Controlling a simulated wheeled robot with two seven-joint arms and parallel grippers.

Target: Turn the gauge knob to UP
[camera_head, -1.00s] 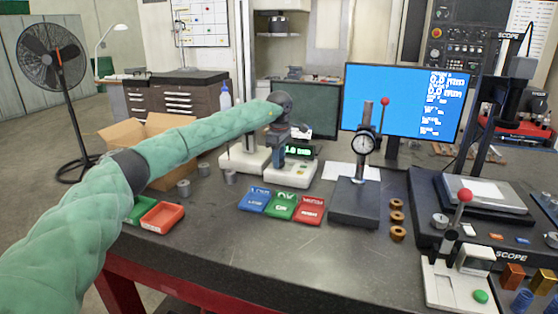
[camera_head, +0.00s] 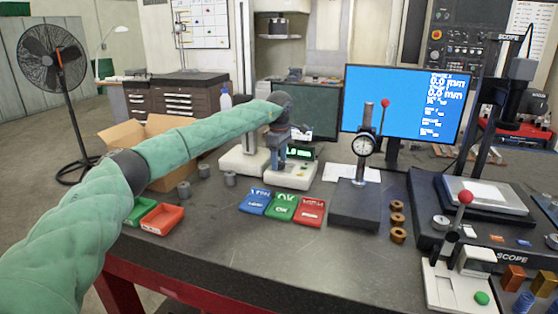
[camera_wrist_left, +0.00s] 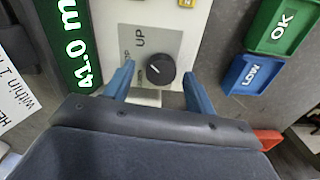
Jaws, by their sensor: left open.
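The gauge knob (camera_wrist_left: 161,69) is a round black dial with a small white mark, on a grey plate (camera_wrist_left: 175,40) lettered UP along one side. Smaller lettering beside the knob is too small to read surely. My left gripper (camera_wrist_left: 158,70) is open, its two blue fingers on either side of the knob, with gaps visible; whether a finger touches it I cannot tell. A green digital display (camera_wrist_left: 75,35) beside the plate reads about 41.0 m, cut off. In the head view my left gripper (camera_head: 280,155) is over the gauge's white base (camera_head: 292,179), and the knob is hidden.
A dial indicator stand (camera_head: 355,203), brass rings (camera_head: 397,220) and a scope base stand further right. An orange-red bin (camera_head: 162,219) lies front left. The front middle of the table is clear.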

